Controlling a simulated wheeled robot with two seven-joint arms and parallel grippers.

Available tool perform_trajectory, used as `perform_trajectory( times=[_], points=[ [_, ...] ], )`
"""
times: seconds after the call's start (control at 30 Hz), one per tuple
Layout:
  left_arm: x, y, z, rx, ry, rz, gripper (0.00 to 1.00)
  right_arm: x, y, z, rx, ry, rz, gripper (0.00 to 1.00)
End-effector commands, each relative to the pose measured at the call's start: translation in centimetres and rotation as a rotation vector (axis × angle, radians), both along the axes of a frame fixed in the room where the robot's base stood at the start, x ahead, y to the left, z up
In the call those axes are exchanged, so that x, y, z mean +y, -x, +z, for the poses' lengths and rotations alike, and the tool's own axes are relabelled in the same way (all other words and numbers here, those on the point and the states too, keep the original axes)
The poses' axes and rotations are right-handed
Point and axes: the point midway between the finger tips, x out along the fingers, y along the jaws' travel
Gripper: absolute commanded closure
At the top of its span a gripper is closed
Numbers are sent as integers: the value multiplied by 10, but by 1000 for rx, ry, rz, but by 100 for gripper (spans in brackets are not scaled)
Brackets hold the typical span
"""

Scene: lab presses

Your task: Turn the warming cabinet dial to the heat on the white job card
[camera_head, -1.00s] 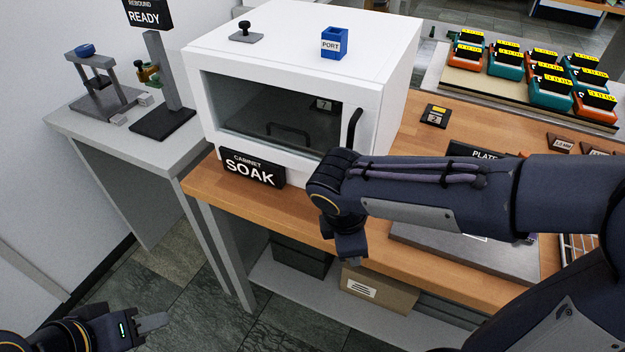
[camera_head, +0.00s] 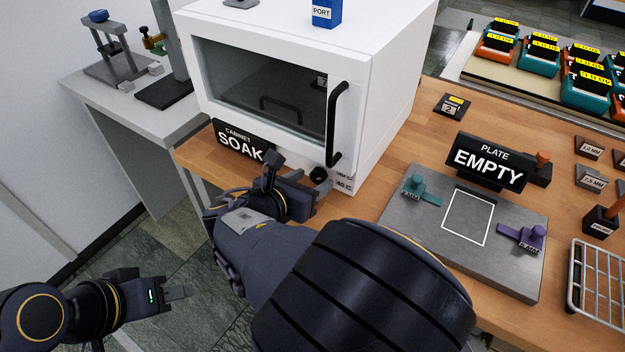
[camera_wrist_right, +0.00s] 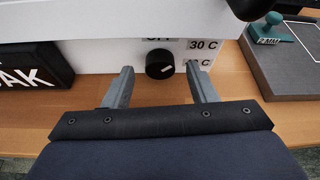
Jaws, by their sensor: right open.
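The warming cabinet (camera_head: 345,55) is a white box with a dark glass door and a black handle. Its small black dial (camera_head: 318,175) is on the lower front, below the handle; it also shows in the right wrist view (camera_wrist_right: 159,63). I cannot make out a white job card.
A black "CABINET SOAK" sign (camera_head: 240,142) stands left of the dial. A grey plate (camera_head: 400,215) with teal and purple clamps and an "EMPTY" sign (camera_head: 488,163) lies to the right. A wire rack (camera_head: 597,285) is at far right. The wooden bench (camera_head: 395,155) is bare between cabinet and plate.

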Motion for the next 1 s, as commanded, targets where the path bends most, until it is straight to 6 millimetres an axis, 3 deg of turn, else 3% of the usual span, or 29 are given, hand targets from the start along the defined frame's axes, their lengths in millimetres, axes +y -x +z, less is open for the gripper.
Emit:
perform_trajectory(
  times=[0.4, 0.77, 1.0],
  points=[
    [0, 0, -1, 0, 0, 0, 64, -8, -9, -5, 0, -1, 0, 48],
    [0, 0, -1, 0, 0, 0, 64, -8, -9, -5, 1, -2, -1, 92],
    [0, 0, -4, 0, 0, 0, 64, -8, -9, -6, -14, -25, 0, 92]
  ],
)
